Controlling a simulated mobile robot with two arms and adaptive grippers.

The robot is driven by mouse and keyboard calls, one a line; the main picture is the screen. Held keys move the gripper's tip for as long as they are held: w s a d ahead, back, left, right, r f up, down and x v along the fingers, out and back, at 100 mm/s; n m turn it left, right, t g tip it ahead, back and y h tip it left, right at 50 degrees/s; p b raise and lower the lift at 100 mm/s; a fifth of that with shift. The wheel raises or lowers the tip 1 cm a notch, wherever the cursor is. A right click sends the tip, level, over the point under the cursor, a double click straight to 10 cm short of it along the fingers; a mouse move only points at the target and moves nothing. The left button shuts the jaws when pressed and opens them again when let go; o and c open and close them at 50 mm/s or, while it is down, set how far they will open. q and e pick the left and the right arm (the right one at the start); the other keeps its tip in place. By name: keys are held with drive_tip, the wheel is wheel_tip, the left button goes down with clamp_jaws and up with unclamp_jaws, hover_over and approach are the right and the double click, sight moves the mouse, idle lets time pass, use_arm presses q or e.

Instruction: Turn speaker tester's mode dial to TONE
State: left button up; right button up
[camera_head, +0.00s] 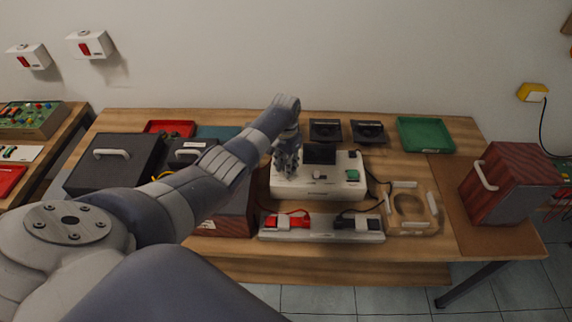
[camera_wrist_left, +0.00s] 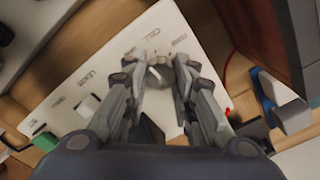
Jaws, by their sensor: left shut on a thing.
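The speaker tester (camera_head: 335,188) is a white box in the middle of the table, with a dark screen at its back and a green button (camera_head: 352,174) at its right. My left gripper (camera_head: 287,172) is over the left part of its top and hides the dial in the head view. In the left wrist view, the fingers of my left gripper (camera_wrist_left: 159,72) are closed around a small round grey dial (camera_wrist_left: 159,60) on the white panel. Printed labels lie around the dial, too blurred to read surely. My right gripper is not in view.
A low white tray with red and black clips (camera_head: 320,236) lies in front of the tester, with wires. Dark cases (camera_head: 110,165) stand left, a wooden speaker box (camera_head: 497,185) right. Two black drivers (camera_head: 367,131) and a green tray (camera_head: 425,134) are behind.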

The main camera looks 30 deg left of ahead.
use_arm(q)
drive_tip(key=m, duration=0.3)
drive_tip(key=shift+m, duration=0.4)
drive_tip(key=m, duration=0.3)
drive_tip(key=shift+m, duration=0.3)
drive_tip(key=m+b, duration=0.1)
drive_tip(key=m, duration=0.4)
drive_tip(key=shift+w+r+m, duration=0.1)
drive_tip(key=shift+m, duration=1)
drive_tip(key=o, duration=1.1)
